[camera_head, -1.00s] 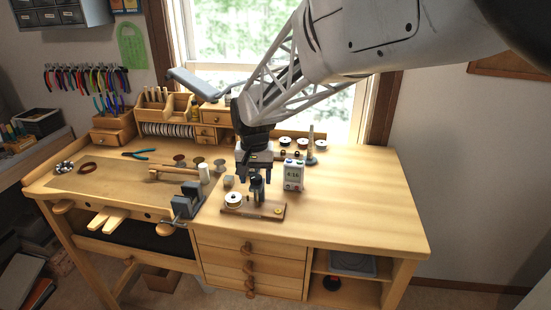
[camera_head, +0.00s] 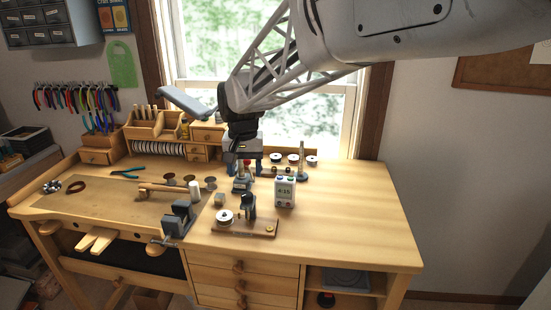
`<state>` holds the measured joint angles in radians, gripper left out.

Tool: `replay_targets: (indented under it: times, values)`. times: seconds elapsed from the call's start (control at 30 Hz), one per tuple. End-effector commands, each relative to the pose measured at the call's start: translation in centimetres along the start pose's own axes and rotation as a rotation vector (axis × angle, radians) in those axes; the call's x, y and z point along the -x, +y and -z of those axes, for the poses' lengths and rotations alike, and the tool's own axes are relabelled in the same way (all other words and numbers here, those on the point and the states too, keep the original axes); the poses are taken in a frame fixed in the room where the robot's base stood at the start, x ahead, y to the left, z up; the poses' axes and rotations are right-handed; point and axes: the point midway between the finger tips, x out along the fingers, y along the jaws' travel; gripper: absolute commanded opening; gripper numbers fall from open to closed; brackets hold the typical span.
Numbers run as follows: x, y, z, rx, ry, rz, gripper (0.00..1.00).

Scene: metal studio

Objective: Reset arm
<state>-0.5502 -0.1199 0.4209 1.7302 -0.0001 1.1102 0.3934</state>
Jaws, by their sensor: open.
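My gripper (camera_head: 243,168) hangs over the middle of the workbench, fingers pointing down. It looks open, with no object clearly held. A small dark stand-like item (camera_head: 241,184) with a red part above it is close below or behind the fingers; I cannot tell whether they touch. My arm comes in from the upper right.
The workbench (camera_head: 350,220) is clear on its right side. A grey vise (camera_head: 178,222) is at the front edge. Several spools and a grey cone (camera_head: 302,163) stand at the back. A wooden organizer (camera_head: 145,130) is back left.

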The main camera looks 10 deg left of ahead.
Motion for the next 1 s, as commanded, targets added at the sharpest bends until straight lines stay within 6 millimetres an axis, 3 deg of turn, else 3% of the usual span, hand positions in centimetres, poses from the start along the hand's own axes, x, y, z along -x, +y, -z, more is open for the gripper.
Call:
replay_targets:
  times: [0.3,0.47,0.67,1.0]
  values:
    - [0.0,0.2,-0.1,-0.001,0.001,0.000,0.60]
    - [0.4,1.6,-0.7,-0.008,0.007,0.003,0.60]
    - [1.7,6.2,-3.0,-0.026,0.030,0.009,0.60]
    - [3.3,16.8,-10.7,-0.072,0.088,0.016,0.60]
